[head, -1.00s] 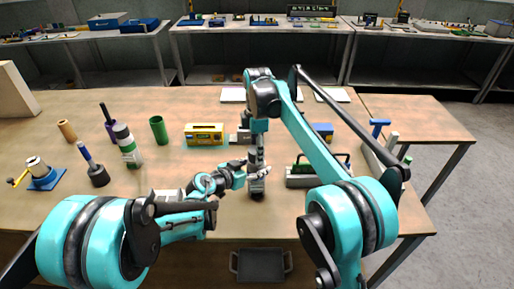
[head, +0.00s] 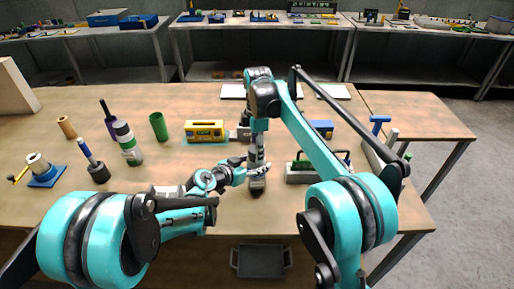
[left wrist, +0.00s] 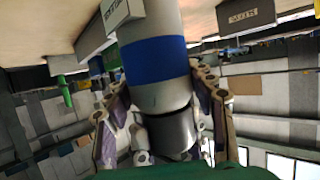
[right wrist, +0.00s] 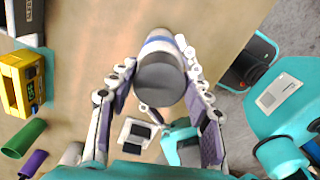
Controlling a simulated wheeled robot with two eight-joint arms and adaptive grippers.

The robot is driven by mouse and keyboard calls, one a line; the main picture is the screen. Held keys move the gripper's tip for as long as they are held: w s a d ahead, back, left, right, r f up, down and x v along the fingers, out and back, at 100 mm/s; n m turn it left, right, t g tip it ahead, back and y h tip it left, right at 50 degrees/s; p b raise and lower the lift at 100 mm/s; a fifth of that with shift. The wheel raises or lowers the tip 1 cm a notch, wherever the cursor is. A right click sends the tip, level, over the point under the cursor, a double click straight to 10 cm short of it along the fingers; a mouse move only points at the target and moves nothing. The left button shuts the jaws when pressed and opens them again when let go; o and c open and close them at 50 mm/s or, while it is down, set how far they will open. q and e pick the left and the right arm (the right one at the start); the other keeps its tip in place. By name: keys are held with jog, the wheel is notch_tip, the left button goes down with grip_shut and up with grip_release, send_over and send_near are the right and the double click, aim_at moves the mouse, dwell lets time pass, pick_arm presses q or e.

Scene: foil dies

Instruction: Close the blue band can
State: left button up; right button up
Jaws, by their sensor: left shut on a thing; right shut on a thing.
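The blue band can (left wrist: 155,58) is a pale cylinder with a wide blue band, and it also shows small in the head view (head: 257,184). My left gripper (left wrist: 158,82) has its fingers on both sides of the can and is shut on it. A dark grey lid (right wrist: 160,76) is at the can's top end. My right gripper (right wrist: 157,62) comes from above and is shut on this lid. The lid is in line with the can, but I cannot tell whether it is fully seated. The grippers hide much of the can in the head view.
A yellow box (head: 204,131) and a green tube (head: 158,127) stand behind and left. A green-banded bottle (head: 127,144) and a dark pot with a blue handle (head: 98,171) are further left.

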jog(key=shift+f, duration=0.1)
jog(key=o, duration=0.9)
jog(key=shift+c, duration=0.2)
notch_tip(320, 180, up, 12)
pick_arm(q)
jog(key=o, duration=1.8)
